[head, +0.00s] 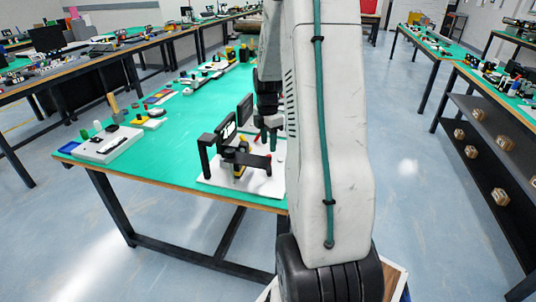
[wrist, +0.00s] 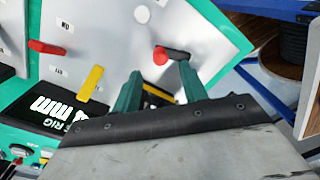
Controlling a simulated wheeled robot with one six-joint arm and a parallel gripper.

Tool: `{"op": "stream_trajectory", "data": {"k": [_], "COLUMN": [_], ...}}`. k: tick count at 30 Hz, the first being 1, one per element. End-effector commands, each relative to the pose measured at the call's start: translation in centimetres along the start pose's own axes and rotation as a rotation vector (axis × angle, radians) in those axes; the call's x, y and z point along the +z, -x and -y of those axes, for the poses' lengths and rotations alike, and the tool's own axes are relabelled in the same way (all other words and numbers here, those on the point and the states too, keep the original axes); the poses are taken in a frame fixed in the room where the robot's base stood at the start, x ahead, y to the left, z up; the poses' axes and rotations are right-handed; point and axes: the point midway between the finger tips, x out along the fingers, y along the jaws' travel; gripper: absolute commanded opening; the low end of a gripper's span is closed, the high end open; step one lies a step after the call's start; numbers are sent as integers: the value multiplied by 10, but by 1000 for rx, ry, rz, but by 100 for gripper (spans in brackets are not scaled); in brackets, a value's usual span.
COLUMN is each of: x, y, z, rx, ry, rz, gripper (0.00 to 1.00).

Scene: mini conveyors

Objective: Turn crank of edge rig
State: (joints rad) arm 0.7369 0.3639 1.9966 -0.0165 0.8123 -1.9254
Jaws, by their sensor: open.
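The edge rig is a white plate (head: 215,181) with black upright parts at the near edge of the green table. It also shows in the wrist view as a white panel (wrist: 112,35) with red and yellow parts. A dark arm with a red end (wrist: 160,54), which looks like a crank, lies just beyond my fingertips. My gripper (head: 268,137) is over the rig, its teal fingers apart. In the wrist view my gripper (wrist: 161,77) is open, with a yellow and black part (wrist: 157,91) seen between the fingers. I cannot tell whether they touch anything. My arm hides the rig's right side.
A black display (wrist: 50,108) with white lettering stands beside the panel. A white box with pegs (head: 103,145) sits at the table's left corner, and other small devices (head: 205,73) lie farther back. Green table surface (head: 170,150) is clear left of the rig.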

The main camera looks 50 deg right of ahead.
Motion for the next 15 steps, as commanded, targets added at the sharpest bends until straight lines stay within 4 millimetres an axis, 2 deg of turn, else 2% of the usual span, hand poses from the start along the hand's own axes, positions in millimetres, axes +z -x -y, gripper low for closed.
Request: {"op": "stream_trajectory", "data": {"k": [1,6,10,15], "x": [-1,-1,-1,-1], "y": [-10,-36,-49,-54], "z": [1,0,0,0], "rx": [-5,-3,-2,-1], "ry": [0,0,-1,-1], "rz": [-2,-1,-1,0], "gripper": [43,43,43,43]}}
